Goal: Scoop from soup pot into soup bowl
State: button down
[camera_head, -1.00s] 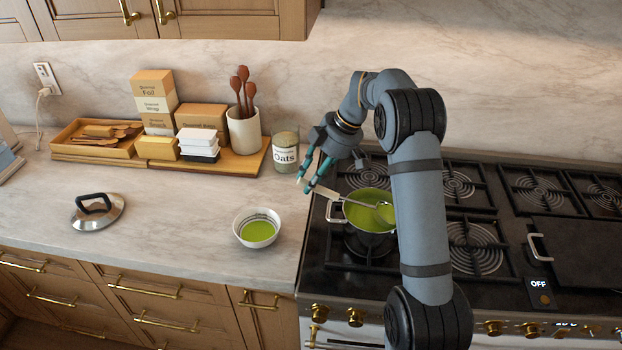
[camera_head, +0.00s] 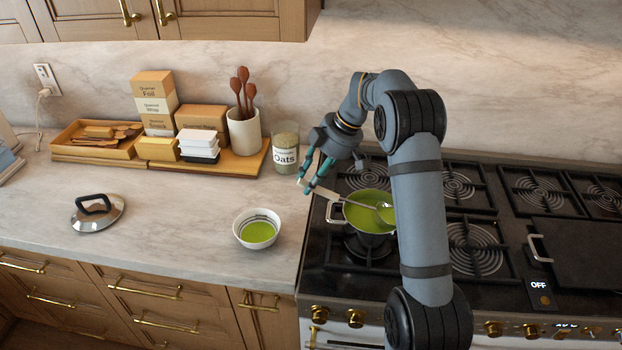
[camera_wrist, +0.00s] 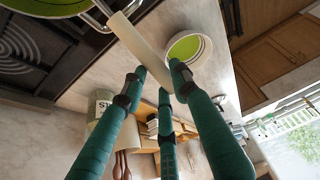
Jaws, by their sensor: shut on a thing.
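The soup pot (camera_head: 365,222) stands on a front-left burner and holds green soup; it shows at the top left of the wrist view (camera_wrist: 55,6). My gripper (camera_head: 309,180) is shut on the pale handle of a ladle (camera_head: 325,190), above and left of the pot. The ladle's metal bowl end (camera_head: 386,212) is over or in the pot, close to the soup; I cannot tell if it touches. In the wrist view the handle (camera_wrist: 140,45) lies across the fingertips. The white soup bowl (camera_head: 257,242) sits on the counter left of the stove, with green soup inside.
A pot lid (camera_head: 98,212) lies on the left counter. An oats jar (camera_head: 285,152), a utensil crock (camera_head: 244,130) and a wooden tray (camera_head: 75,150) stand at the back. A griddle (camera_head: 580,254) covers the stove's right. Counter between lid and bowl is clear.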

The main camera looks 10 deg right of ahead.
jog(key=shift+r, duration=0.15)
jog(key=shift+w+a+r+p, duration=0.15)
jog(key=shift+a+r+p, duration=0.25)
jog(key=shift+r+p, duration=0.45)
jog(key=shift+w+a+r+p, duration=0.1)
jog(key=shift+a+r+p, duration=0.25)
jog(key=shift+r+p, duration=0.5)
jog(key=shift+w+a+r+p, duration=0.15)
jog(key=shift+a+r+p, duration=0.35)
jog(key=shift+r, duration=0.55)
jog(key=shift+f, duration=0.15)
notch_tip(320, 180, down, 9)
jog(key=a+g+h+p, duration=0.1)
jog(key=a+h+p, duration=0.1)
jog(key=h+p, duration=0.2)
jog(key=shift+w+f+g+h, duration=0.15)
jog(key=shift+w+g+h, duration=0.15)
jog(key=shift+w+h, duration=0.15)
jog(key=shift+r+p, duration=1.9)
jog(key=shift+r, duration=0.2)
